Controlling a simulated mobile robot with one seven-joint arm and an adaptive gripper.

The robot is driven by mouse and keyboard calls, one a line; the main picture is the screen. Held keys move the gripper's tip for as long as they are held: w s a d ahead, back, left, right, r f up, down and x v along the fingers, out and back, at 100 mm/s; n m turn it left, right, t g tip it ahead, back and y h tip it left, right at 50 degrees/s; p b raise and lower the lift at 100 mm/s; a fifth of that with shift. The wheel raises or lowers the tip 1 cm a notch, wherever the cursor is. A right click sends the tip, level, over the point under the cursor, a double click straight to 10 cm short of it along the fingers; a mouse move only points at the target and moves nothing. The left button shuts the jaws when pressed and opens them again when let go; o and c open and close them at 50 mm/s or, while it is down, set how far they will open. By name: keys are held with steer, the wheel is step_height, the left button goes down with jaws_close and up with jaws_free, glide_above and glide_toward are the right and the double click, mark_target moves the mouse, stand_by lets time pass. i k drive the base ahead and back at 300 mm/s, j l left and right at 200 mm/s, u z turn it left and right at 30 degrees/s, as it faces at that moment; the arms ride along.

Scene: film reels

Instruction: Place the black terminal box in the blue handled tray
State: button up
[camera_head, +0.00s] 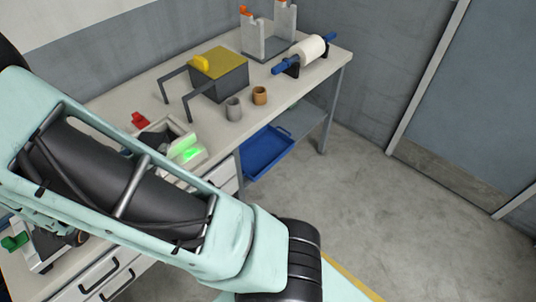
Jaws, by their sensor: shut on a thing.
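The blue handled tray (281,162) lies under the workbench, on a low shelf near its right end. It looks empty in the part that I see. My arm crosses the lower left of the picture and ends in a black joint at the bottom. My gripper is out of view, so what it holds does not show. I cannot make out the black terminal box anywhere in this view.
The workbench (168,89) runs along the wall. A dark box with a yellow top (222,82), a grey cup (233,108), a tan cup (260,95) and a white roll on a blue bar (311,50) stand on it. The floor (400,220) at right is clear.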

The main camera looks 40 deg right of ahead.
mark_target(253, 159)
steer(key=k+l, duration=0.1)
steer(key=l, duration=0.2)
steer(key=k+l, duration=0.15)
steer(key=l, duration=0.15)
steer(key=k+l, duration=0.1)
steer(key=l, duration=0.2)
steer(key=k+l, duration=0.15)
steer(key=l, duration=0.15)
steer(key=z, duration=0.05)
